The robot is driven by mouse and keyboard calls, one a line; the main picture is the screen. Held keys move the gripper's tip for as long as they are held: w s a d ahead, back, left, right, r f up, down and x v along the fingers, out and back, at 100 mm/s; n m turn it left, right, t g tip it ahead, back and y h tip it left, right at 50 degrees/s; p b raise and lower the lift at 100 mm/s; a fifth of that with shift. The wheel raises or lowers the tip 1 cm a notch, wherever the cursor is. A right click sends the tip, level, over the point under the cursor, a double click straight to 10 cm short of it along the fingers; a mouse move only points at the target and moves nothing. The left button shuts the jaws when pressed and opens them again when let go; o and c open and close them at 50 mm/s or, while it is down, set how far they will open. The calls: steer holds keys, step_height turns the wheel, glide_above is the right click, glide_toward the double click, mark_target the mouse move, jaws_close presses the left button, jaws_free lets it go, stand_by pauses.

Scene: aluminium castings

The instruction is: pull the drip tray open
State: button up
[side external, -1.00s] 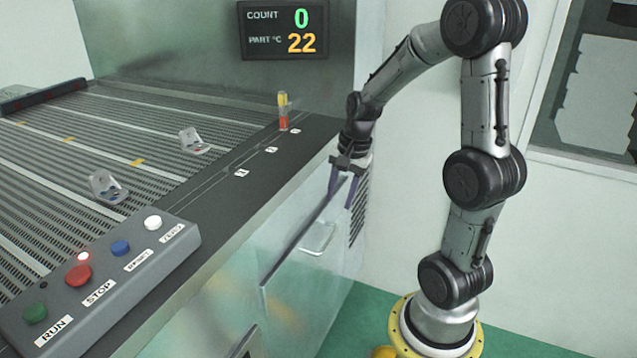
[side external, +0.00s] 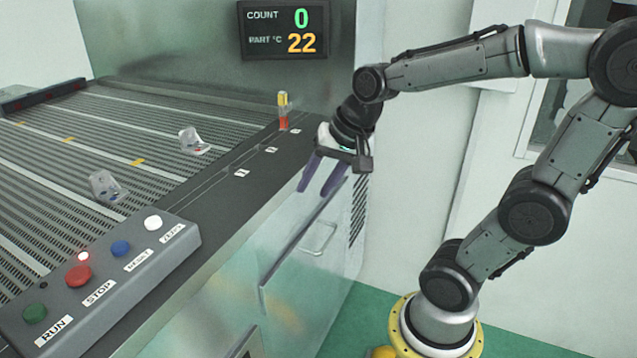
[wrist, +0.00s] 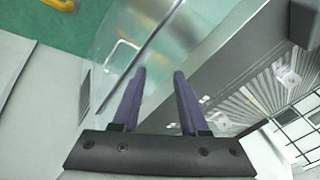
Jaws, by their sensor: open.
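A pale bar handle (side external: 318,238) sits on the machine's front, low and partly behind a clear panel with a dark edge (side external: 268,278). I take this handle to be the drip tray's, but the tray's outline is not clear. The handle also shows in the wrist view (wrist: 122,52), beyond the fingertips and to their left. My gripper (side external: 316,190) is open and empty, its purple fingers pointing down and left near the bed's front edge, above the handle and apart from it. In the wrist view (wrist: 160,75) nothing lies between the fingers.
A control box (side external: 110,270) with coloured buttons stands at the front left. Two castings (side external: 193,141) (side external: 107,187) lie on the slatted bed. A small red and yellow light (side external: 283,110) stands at the bed's edge. Green floor (side external: 335,330) is clear below the front.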

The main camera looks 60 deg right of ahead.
steer(key=shift+s+a+r+n, duration=0.4)
steer(key=shift+a+n, duration=0.1)
steer(key=shift+a, duration=0.1)
